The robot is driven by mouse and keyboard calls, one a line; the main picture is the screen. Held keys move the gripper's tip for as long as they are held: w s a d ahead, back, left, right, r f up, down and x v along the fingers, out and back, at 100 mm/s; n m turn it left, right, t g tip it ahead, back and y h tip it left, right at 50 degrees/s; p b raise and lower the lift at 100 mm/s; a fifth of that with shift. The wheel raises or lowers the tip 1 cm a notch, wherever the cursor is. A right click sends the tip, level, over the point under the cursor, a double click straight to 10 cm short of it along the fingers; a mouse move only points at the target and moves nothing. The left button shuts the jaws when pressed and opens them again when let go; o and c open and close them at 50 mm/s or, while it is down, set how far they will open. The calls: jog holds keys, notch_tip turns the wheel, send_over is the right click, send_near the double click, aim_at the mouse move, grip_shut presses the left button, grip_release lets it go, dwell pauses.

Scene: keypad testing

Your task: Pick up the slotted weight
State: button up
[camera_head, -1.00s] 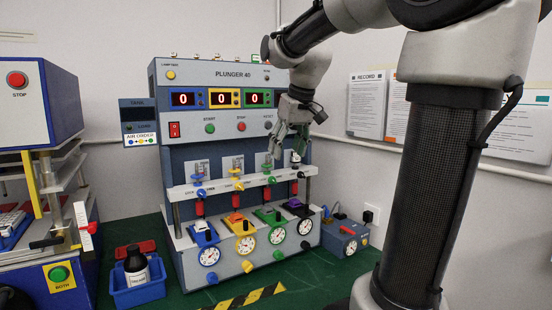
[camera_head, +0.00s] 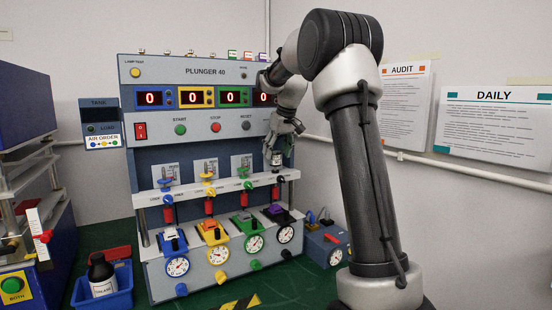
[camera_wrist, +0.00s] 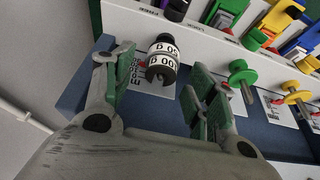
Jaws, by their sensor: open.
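The slotted weight (camera_wrist: 163,62) is a dark cylinder with white label bands in the wrist view, standing at the rightmost station of the tester. Its side shows there; its lower end is not clear. In the head view the weight (camera_head: 276,161) is a small dark and pale shape just below my gripper (camera_head: 280,143), partly hidden. In the wrist view my gripper (camera_wrist: 160,92) is open, its green-padded fingers on either side in the picture, with the weight beyond and between them. I see no contact with the weight.
The tester (camera_head: 200,75) has a white rail (camera_head: 222,188) with coloured knobs and plungers. A green knob (camera_wrist: 240,70) and a yellow knob (camera_wrist: 293,90) stand right of my fingers. A blue bin (camera_head: 103,288) with a bottle sits left on the green bench.

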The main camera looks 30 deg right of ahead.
jog(key=shift+w+f, duration=0.1)
jog(key=shift+f, duration=0.15)
jog(key=c, duration=1.2)
jog(key=shift+o, duration=0.2)
jog(key=shift+r, duration=0.1)
